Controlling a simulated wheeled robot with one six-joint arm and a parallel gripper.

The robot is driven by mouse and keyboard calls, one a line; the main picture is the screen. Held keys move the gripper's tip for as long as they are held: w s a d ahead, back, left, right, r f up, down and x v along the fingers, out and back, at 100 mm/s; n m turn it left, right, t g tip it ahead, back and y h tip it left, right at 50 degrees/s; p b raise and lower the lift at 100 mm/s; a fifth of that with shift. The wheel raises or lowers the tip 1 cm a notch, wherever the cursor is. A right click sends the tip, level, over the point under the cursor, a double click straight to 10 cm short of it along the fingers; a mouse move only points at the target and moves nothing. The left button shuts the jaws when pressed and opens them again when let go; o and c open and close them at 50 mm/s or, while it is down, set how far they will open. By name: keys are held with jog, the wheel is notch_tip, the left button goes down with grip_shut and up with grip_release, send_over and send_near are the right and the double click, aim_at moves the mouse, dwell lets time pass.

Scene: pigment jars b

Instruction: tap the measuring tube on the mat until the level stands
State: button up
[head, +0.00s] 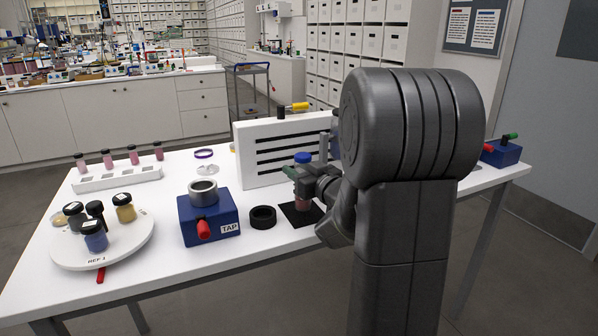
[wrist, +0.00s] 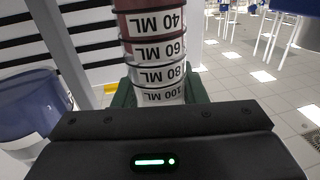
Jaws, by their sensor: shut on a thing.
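The measuring tube (head: 302,197) stands about upright over the black mat (head: 288,213) in the head view, with a blue cap (head: 303,158) at its top. My gripper (head: 303,173) is shut on its upper part with green fingertips. In the wrist view the tube (wrist: 155,50) has upside-down marks from 40 to 100 ML. Reddish-pink filling shows around the 40 mark, and the part by the 80 and 100 marks looks clear. The exact level is hard to read. I cannot tell whether the tube's foot touches the mat.
A white slotted panel (head: 250,157) stands close behind the tube. Left are a black ring (head: 263,216), a blue TAP box (head: 222,228) with a metal cup, and a round white tray (head: 74,256) of jars. A white rack (head: 117,178) holds several pink vials.

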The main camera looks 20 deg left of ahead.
jog(key=o, duration=0.9)
jog(key=shift+f, duration=0.1)
jog(key=shift+f+b, duration=0.65)
jog(key=shift+r, duration=0.1)
jog(key=c, duration=0.9)
jog(key=shift+r+p, duration=0.55)
jog(key=shift+r, duration=0.15)
jog(key=o, duration=0.9)
jog(key=shift+f, duration=0.1)
